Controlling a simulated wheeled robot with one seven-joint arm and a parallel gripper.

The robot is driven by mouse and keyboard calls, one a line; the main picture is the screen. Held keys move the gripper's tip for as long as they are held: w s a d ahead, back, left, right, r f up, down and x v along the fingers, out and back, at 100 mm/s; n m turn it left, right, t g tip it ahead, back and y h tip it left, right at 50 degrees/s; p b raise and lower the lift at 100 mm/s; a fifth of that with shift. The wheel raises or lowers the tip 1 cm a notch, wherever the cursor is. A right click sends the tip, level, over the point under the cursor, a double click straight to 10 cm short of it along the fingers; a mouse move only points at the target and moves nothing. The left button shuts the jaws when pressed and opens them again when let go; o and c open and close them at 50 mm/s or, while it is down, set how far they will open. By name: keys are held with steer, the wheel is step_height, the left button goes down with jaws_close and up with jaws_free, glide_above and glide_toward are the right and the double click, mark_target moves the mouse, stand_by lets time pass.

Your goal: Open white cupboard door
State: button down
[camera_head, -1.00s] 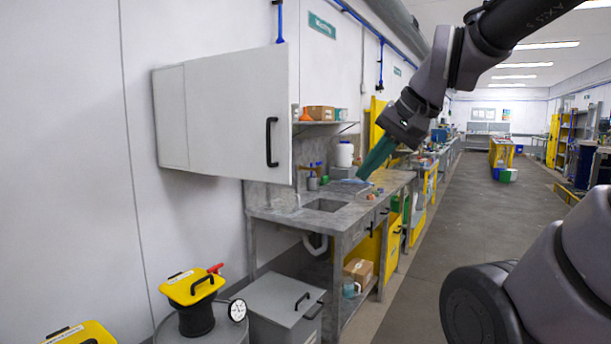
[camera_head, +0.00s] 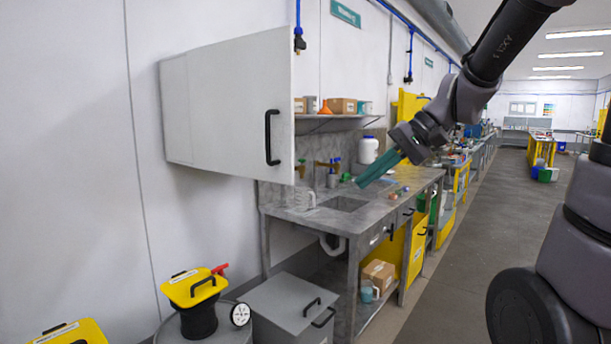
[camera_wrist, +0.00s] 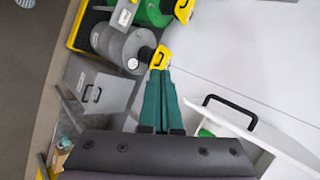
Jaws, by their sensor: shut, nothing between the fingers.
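The white cupboard (camera_head: 176,110) hangs on the left wall. Its white door (camera_head: 225,105) stands swung out from the wall, its outer face toward me. A black bar handle (camera_head: 272,137) sits near the door's free edge. The inside of the cupboard is hidden behind the door. My gripper (camera_head: 361,184), with green fingers, is shut and empty to the right of the door, apart from the handle. In the wrist view my gripper (camera_wrist: 161,70) points toward a yellow-topped reel, with the handle (camera_wrist: 230,108) to its right.
A grey counter with a sink (camera_head: 343,204) stands below my gripper. A shelf (camera_head: 338,120) with boxes and an orange funnel is behind the door. A yellow-topped reel (camera_head: 196,288) and a grey bin (camera_head: 290,308) stand below the door.

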steer(key=w+a+f+m+t+y, duration=0.1)
steer(key=w+f+t+y, duration=0.2)
steer(key=w, duration=0.7)
steer(key=w+a+f+m+t+y, duration=0.15)
steer(key=w+y, duration=0.25)
steer(key=w, duration=0.5)
steer(key=a, duration=1.1)
steer(key=shift+w+a+r, duration=0.2)
steer(key=shift+w+a, duration=0.05)
steer(key=shift+a, duration=0.05)
steer(key=shift+s+a+t, duration=0.1)
steer(key=shift+t, duration=0.15)
